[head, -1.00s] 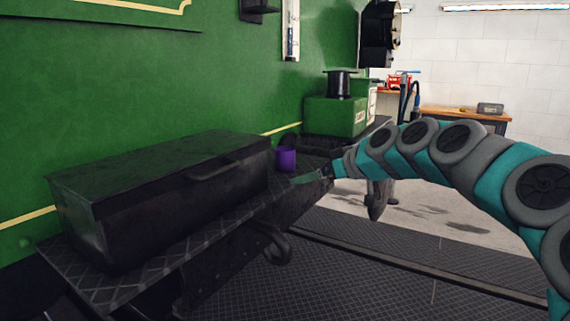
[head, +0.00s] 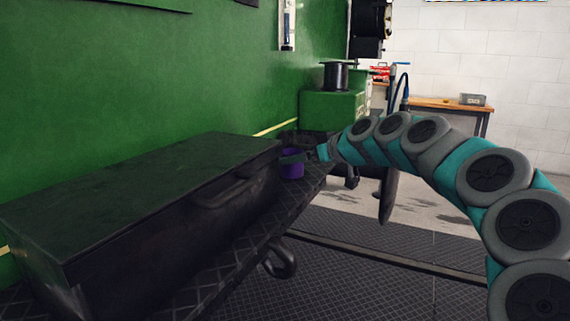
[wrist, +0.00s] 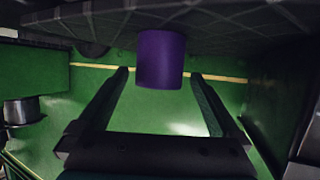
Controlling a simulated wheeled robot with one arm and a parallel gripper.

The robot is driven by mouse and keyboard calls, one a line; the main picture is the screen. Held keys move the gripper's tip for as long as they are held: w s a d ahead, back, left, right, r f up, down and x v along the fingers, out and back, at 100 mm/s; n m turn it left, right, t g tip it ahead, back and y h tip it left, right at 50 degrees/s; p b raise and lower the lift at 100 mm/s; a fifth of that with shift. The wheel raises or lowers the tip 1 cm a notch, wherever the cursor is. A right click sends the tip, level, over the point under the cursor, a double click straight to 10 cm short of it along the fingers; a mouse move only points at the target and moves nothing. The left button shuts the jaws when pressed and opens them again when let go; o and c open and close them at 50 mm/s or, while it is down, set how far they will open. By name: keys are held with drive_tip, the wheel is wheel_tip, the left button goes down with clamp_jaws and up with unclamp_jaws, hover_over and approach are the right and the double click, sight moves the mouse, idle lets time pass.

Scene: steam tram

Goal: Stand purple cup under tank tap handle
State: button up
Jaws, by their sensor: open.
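The purple cup (head: 291,168) stands on the dark diamond-plate ledge (head: 262,212), just beyond the right end of a long black box. My gripper (head: 300,157) is at the cup, with one finger crossing in front of its upper part in the head view. In the wrist view, which is upside down, the cup (wrist: 160,60) lies between the tips of the two open fingers (wrist: 160,78), with a gap on each side. The fingers are not closed on it. I cannot make out a tank tap handle in either view.
The black lidded box (head: 150,200) with a front handle fills the ledge at left. A green box (head: 332,108) with a black cylinder (head: 336,75) stands farther back along the green wall (head: 150,75). A wooden bench (head: 440,104) is at the back right. The floor at right is clear.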

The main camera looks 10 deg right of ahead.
drive_tip(key=x, duration=0.3)
drive_tip(key=p+x, duration=0.1)
drive_tip(key=x, duration=0.3)
drive_tip(key=shift+d+f, duration=0.1)
drive_tip(key=shift+f, duration=0.3)
drive_tip(key=shift+c, duration=0.2)
drive_tip(key=shift+r, duration=0.1)
drive_tip(key=c, duration=1.5)
